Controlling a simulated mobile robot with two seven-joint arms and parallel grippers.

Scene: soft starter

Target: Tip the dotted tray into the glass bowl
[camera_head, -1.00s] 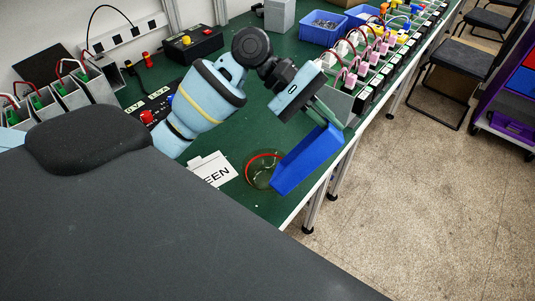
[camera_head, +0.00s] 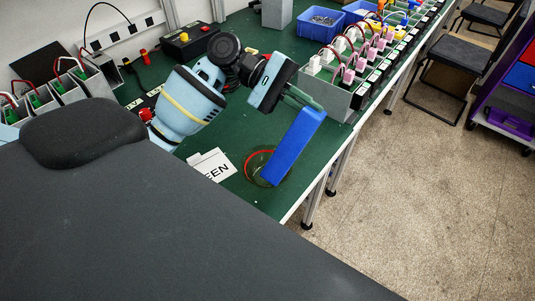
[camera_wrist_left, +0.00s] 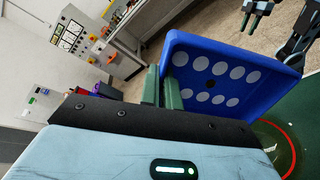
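The dotted tray (camera_head: 295,147) is blue and tilted steeply, with its lower end over the glass bowl. My left gripper (camera_head: 300,97) is shut on the tray's upper end. The wrist view shows the tray's inner face (camera_wrist_left: 222,78), with rows of white dots and a small dark spot among them; I cannot tell what the spot is. The clear glass bowl (camera_head: 254,166) has a red rim and stands on the green bench, partly hidden behind the tray. Its rim also shows in the wrist view (camera_wrist_left: 292,146). A dark gripper (camera_wrist_left: 257,14), apparently my right one, is at the top there.
A white card (camera_head: 212,165) reading "EEN" in its visible part lies left of the bowl. A row of connector boxes (camera_head: 352,85) stands behind the tray. Blue bins (camera_head: 321,25) are farther back. The green bench's edge (camera_head: 316,187) is close to the bowl's right.

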